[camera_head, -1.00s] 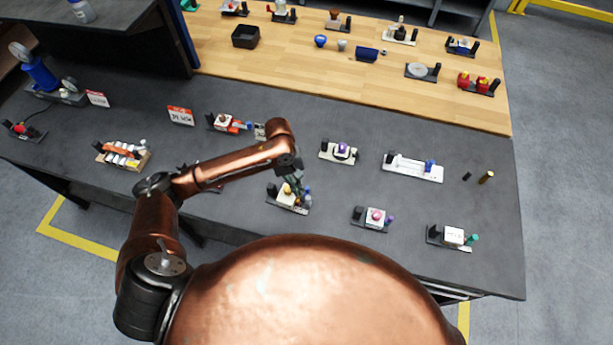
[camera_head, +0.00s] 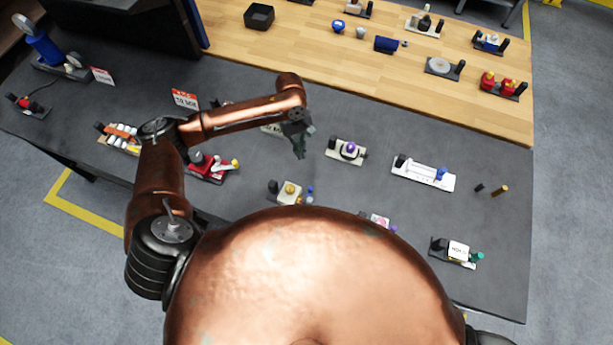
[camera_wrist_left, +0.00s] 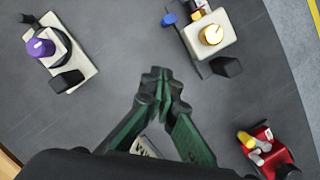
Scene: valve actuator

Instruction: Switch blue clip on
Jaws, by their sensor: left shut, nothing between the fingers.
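My left gripper (camera_head: 300,153) hangs over the dark table, behind the yellow-knob device (camera_head: 289,191). Its dark green fingers are together and empty, as the left wrist view (camera_wrist_left: 162,92) shows. The yellow-knob device, a white block with a round knob, also shows at upper right in the left wrist view (camera_wrist_left: 212,36), apart from the fingertips. A small blue part (camera_head: 309,192) sits beside that block and shows in the left wrist view (camera_wrist_left: 168,19). Another blue part (camera_head: 441,174) stands on a long white base (camera_head: 413,176). I cannot tell which is the clip. My right gripper is out of view.
A purple-knob device (camera_head: 348,150) stands right of the gripper. A red device with a yellow part (camera_head: 211,166) is at left, below my forearm. Several devices stand on the wooden table (camera_head: 300,50) behind. Dark table surface between the devices is clear.

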